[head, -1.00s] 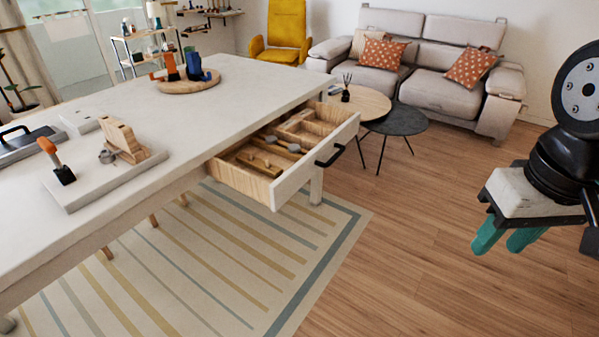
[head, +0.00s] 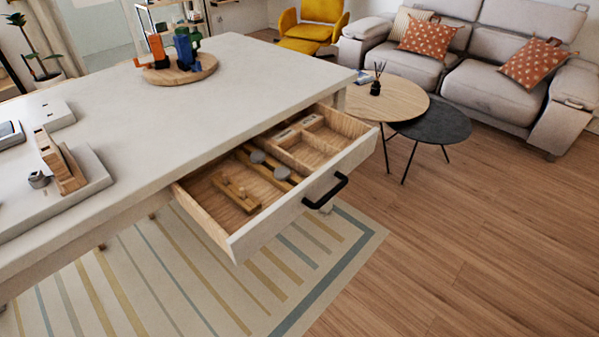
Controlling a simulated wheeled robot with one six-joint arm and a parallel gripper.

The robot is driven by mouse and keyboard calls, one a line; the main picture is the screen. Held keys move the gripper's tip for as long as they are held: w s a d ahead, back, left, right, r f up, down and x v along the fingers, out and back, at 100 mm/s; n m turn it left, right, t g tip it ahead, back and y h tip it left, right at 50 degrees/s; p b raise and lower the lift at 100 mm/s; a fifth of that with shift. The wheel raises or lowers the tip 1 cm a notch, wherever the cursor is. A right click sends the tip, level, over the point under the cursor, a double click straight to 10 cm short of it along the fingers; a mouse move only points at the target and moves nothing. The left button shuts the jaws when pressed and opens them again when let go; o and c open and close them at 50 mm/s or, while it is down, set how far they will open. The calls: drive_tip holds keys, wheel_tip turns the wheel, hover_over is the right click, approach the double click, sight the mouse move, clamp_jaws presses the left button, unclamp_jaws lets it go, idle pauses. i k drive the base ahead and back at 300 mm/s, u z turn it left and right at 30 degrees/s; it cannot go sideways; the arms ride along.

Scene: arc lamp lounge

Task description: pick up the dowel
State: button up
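A drawer (head: 275,228) stands open at the near right side of the white table (head: 240,95). In its left part lies a small light-wood piece (head: 237,193) with a short peg-like part across it. I cannot tell whether this is the dowel. Behind it are two grey round-ended things (head: 258,157) with wooden parts beside them. The drawer's right part has wooden dividers (head: 305,150) and small items too small to name. My gripper is out of the head view now.
The drawer's black handle (head: 326,190) juts toward the open floor. A grey tray (head: 92,180) with a wooden holder and a round board (head: 180,72) with orange and blue tools sit on the table. Two low round tables (head: 435,122) stand beyond. Wood floor (head: 480,230) at right is clear.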

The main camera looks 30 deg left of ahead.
sight(242, 192)
drive_tip(key=z, duration=0.05)
drive_tip(key=i, duration=0.7)
drive_tip(key=u, duration=0.6)
drive_tip(key=i, duration=0.6)
drive_tip(key=u, duration=0.95)
drive_tip(key=i, duration=0.3)
drive_tip(key=u, duration=0.3)
